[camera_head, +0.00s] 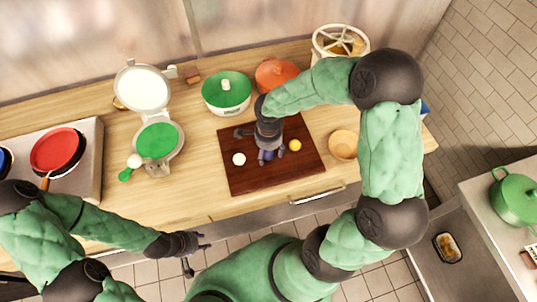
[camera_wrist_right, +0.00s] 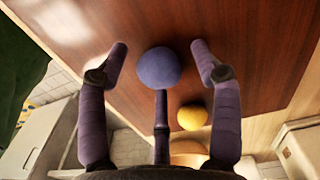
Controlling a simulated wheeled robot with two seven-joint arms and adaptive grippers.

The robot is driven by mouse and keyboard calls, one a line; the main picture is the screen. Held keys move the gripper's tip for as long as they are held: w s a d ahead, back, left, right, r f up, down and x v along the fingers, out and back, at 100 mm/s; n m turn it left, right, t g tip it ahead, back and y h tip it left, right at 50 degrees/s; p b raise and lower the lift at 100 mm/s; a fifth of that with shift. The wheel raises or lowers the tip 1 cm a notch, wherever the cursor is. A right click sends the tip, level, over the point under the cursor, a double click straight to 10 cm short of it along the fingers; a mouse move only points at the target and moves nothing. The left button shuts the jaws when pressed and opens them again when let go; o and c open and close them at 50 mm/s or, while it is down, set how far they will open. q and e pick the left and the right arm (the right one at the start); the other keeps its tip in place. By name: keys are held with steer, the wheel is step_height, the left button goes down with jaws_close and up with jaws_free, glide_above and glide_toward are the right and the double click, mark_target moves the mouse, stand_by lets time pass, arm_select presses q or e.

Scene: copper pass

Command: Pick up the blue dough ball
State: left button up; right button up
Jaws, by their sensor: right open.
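The blue dough ball (camera_wrist_right: 159,67) lies on the dark brown board (camera_head: 240,180), between the spread fingers of my right gripper (camera_wrist_right: 160,75) in the right wrist view. In the head view my right gripper (camera_head: 268,152) is over the board and mostly hides the ball. The right gripper is open around the ball, and I see a gap on both sides. My left gripper (camera_head: 201,243) is low, in front of the counter edge, away from the board; its fingers look spread and empty.
A white ball (camera_head: 239,159) and a yellow ball (camera_head: 295,145) lie on the board beside the right gripper. A wooden bowl (camera_head: 343,145) stands to the right. A waffle-iron-like press (camera_head: 158,141) is at left.

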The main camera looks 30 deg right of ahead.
mark_target(268, 156)
steer(key=shift+f, duration=0.2)
steer(key=c, duration=1.2)
steer(key=shift+r, duration=0.1)
steer(key=shift+r, duration=0.45)
step_height(268, 156, up, 2)
steer(key=shift+r+p, duration=0.2)
steer(key=shift+p, duration=0.15)
steer(key=s+a+r, duration=0.2)
steer(key=s+r, duration=0.1)
steer(key=s+a+r+p, duration=0.1)
steer(key=s+a+r, duration=0.2)
steer(key=s, duration=0.1)
steer(key=s+a+r, duration=0.3)
steer(key=s, duration=0.1)
steer(key=shift+s+a+r+p, duration=0.15)
steer(key=shift+s+r+p, duration=0.05)
steer(key=shift+r+p, duration=0.15)
